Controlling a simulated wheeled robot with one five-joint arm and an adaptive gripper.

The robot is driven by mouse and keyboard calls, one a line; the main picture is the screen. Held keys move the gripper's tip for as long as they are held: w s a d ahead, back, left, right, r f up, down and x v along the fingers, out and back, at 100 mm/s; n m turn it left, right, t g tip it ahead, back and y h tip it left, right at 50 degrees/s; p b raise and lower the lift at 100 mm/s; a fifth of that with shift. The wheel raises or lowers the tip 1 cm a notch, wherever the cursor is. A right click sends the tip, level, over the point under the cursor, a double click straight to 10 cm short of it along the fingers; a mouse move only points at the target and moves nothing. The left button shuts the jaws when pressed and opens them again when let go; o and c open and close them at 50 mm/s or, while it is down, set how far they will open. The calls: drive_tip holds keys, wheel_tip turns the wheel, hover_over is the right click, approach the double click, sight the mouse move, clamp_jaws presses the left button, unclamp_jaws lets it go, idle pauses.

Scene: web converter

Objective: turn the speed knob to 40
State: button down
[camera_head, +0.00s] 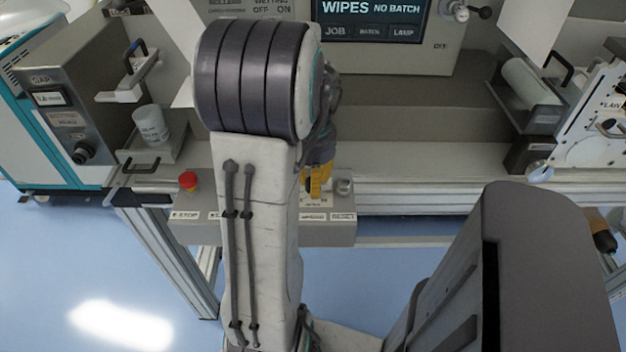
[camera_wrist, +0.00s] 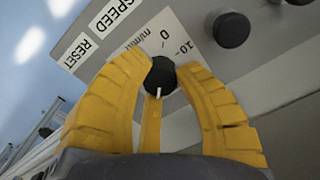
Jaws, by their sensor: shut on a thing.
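The speed knob (camera_wrist: 161,76) is a round black knob with a white pointer mark. It sits between the yellow fingers of my gripper (camera_wrist: 160,68) in the wrist view, and the fingers are shut on its sides. The pointer is toward the bottom of that view. The SPEED label (camera_wrist: 112,13) and the dial numbers 0 and 10 show beside the knob. Other dial numbers are hidden by the fingers, so I cannot read the exact setting. In the head view my gripper (camera_head: 317,183) is down at the front control box (camera_head: 333,235), and it hides the knob.
A second black knob (camera_wrist: 231,29) is close to the right finger. A RESET label (camera_wrist: 85,48) lies to the left. In the head view a red button (camera_head: 188,181) stands on the box's left part, and a metallic button (camera_head: 344,186) is just right of my gripper.

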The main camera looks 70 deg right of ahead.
drive_tip(key=shift+a+f, duration=0.1)
drive_tip(key=shift+f, duration=0.05)
drive_tip(key=c, duration=0.9)
unclamp_jaws()
drive_tip(key=shift+r, duration=0.2)
wheel_tip(320, 180, up, 12)
drive_tip(key=shift+f, duration=0.1)
idle(0.6)
